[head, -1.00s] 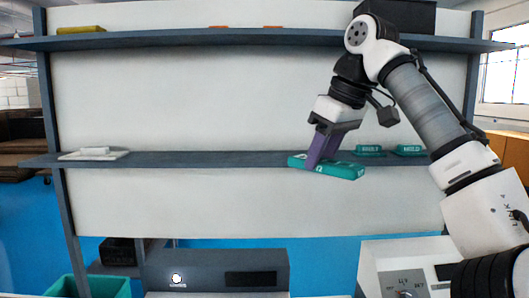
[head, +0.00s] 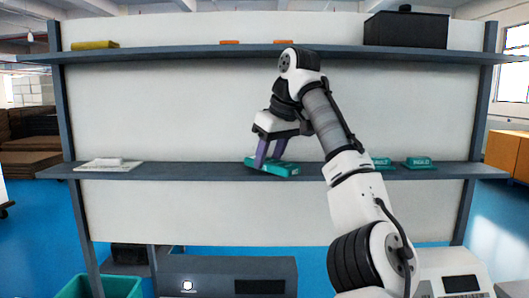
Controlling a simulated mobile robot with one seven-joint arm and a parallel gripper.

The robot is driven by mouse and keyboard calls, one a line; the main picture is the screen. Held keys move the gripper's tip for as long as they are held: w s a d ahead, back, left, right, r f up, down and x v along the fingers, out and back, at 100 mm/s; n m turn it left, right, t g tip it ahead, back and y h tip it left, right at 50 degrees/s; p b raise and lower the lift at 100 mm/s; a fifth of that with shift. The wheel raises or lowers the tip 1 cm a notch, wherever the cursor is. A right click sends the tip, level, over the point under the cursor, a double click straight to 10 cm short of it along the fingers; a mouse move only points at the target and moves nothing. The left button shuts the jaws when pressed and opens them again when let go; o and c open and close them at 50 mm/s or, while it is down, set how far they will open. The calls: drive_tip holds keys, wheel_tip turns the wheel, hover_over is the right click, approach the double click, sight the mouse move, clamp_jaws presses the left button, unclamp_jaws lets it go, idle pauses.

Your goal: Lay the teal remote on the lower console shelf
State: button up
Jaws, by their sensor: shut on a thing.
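The teal remote (head: 279,169) is a flat teal block with white marks on it. My gripper (head: 268,163) has purple fingers pointing down and is shut on the remote. The remote is at the front edge of the lower console shelf (head: 215,171), a little left of the shelf's middle. It looks slightly tilted, its right end lower in the picture. I cannot tell whether it touches the shelf.
Teal packs (head: 419,162) lie on the lower shelf at right, one partly behind my arm. A white item (head: 108,164) lies at its left end. The upper shelf (head: 190,52) holds a black box (head: 406,29) and a yellow item (head: 95,45). Bare shelf lies left of the remote.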

drive_tip(key=shift+w+a+r, duration=0.15)
drive_tip(key=shift+w+a, duration=0.35)
drive_tip(key=shift+a, duration=0.15)
drive_tip(key=shift+w+f, duration=0.1)
drive_tip(key=shift+f, duration=0.35)
drive_tip(key=shift+d, duration=0.1)
drive_tip(key=shift+f, duration=0.15)
drive_tip(key=o, duration=1.1)
